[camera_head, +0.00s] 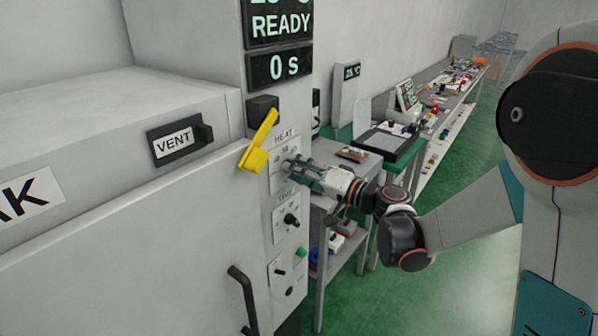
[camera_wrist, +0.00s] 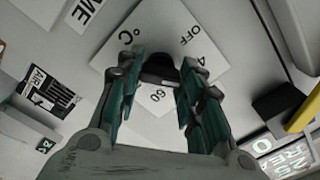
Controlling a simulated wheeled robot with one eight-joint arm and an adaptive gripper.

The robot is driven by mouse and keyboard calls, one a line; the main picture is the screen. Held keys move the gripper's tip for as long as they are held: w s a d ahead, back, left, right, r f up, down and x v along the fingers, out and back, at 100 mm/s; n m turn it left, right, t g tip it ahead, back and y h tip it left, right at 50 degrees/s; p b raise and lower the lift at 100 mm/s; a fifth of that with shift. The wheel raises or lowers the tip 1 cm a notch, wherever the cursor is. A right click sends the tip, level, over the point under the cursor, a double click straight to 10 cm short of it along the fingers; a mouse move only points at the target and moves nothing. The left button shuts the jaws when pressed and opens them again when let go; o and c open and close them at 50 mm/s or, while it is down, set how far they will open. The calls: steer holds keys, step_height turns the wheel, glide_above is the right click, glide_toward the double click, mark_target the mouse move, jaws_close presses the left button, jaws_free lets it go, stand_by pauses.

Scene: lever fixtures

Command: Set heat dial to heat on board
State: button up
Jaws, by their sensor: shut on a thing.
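The heat dial's white plate (camera_head: 284,150), labelled HEAT, is on the narrow front panel of the large grey oven. My gripper (camera_head: 292,168) reaches the plate from the right. In the wrist view my gripper (camera_wrist: 158,80) has its fingers on both sides of the knob, shut on it.
A yellow lever (camera_head: 260,143) sticks out just above left of the dial. A bench with instruments stands behind my gripper.

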steer(key=m, duration=0.6)
steer(key=shift+f+b, duration=0.1)
steer(key=shift+b, duration=0.2)
steer(key=shift+m, duration=0.3)
steer(key=o, duration=1.1)
steer(key=shift+c, duration=0.2)
steer(key=shift+d, duration=0.1)
steer(key=v, duration=1.2)
steer(key=shift+s, duration=0.1)
